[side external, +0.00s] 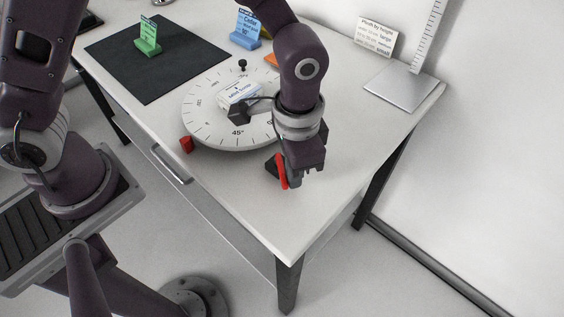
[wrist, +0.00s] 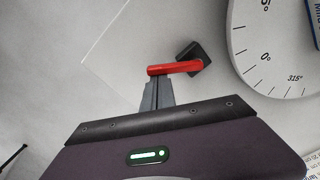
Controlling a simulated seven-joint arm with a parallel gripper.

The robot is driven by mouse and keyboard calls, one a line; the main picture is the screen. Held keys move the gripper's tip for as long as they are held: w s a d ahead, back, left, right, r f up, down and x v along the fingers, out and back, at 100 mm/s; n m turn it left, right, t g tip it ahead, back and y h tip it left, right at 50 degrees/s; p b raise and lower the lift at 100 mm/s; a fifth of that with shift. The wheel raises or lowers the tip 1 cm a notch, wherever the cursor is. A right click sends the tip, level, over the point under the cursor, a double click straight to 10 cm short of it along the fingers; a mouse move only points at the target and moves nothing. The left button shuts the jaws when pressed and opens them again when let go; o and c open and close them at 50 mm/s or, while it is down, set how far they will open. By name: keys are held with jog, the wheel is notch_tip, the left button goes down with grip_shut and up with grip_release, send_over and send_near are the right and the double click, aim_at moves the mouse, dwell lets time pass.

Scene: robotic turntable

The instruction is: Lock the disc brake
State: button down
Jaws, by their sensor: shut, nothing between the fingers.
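The disc brake is a red lever (side external: 281,172) on a black block (side external: 271,165), beside the turntable's rim. In the wrist view the lever (wrist: 180,68) reaches left from the block (wrist: 195,54), its free end at my fingertips. My gripper (side external: 303,183) is low over the table, right beside the lever. Its fingers (wrist: 155,85) are shut with nothing between them, and the tips touch or nearly touch the lever's end. The white turntable disc (side external: 207,132) has degree marks, and its edge also shows in the wrist view (wrist: 250,45). My arm covers the disc's right part.
A small red piece (side external: 186,144) sits at the disc's left edge. A labelled block (side external: 240,95) and a black knob (side external: 242,64) are on the disc. Behind are a black mat (side external: 125,75), a green holder (side external: 147,45) and a blue holder (side external: 243,42). The front table corner is clear.

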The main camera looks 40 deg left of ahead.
jog(key=shift+s+a, duration=0.15)
jog(key=shift+s, duration=0.1)
jog(key=shift+s+a, duration=0.4)
jog(key=shift+s, duration=0.15)
dwell(0.4)
jog(key=shift+s+a, duration=0.55)
jog(key=shift+a, duration=0.25)
jog(key=shift+s+a, duration=0.1)
jog(key=shift+a, duration=0.05)
notch_tip(320, 180, up, 7)
dwell(0.7)
